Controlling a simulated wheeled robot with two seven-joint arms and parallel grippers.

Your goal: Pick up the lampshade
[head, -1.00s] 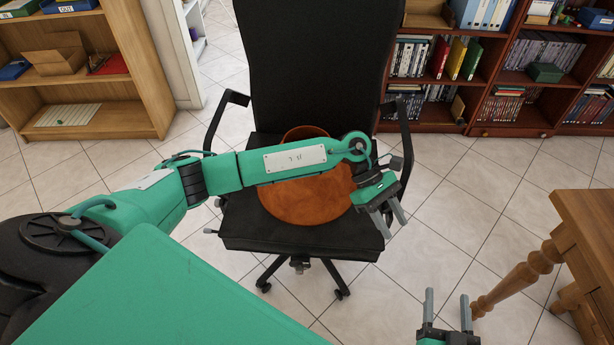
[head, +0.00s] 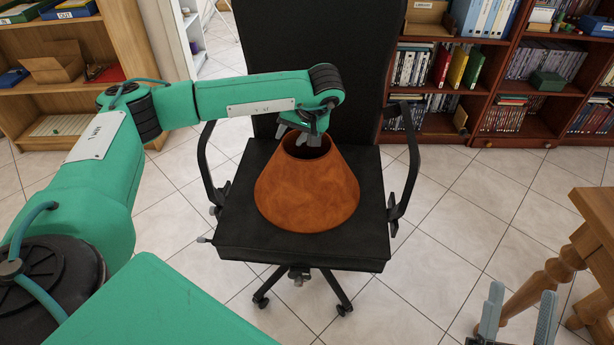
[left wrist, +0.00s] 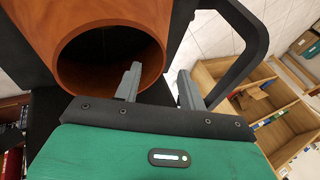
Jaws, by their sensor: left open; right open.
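The lampshade (head: 307,190) is an orange-brown cone with an open top, standing upright on the seat of the black office chair (head: 240,235). My left gripper (head: 303,137) is at the lampshade's top rim, with open jaws. In the left wrist view the lampshade (left wrist: 100,18) shows its round opening. One finger of my left gripper (left wrist: 160,85) overlaps the opening and the other lies outside the rim, with the near rim between them. Whether either finger touches the rim cannot be told. My right gripper (head: 515,315) is open and empty at the lower right.
The chair's armrests (head: 403,160) stand on both sides of the seat, and its backrest (head: 310,50) rises behind the lampshade. A wooden table (head: 590,240) is at the right. Bookshelves (head: 480,90) line the back. The tiled floor between chair and table is clear.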

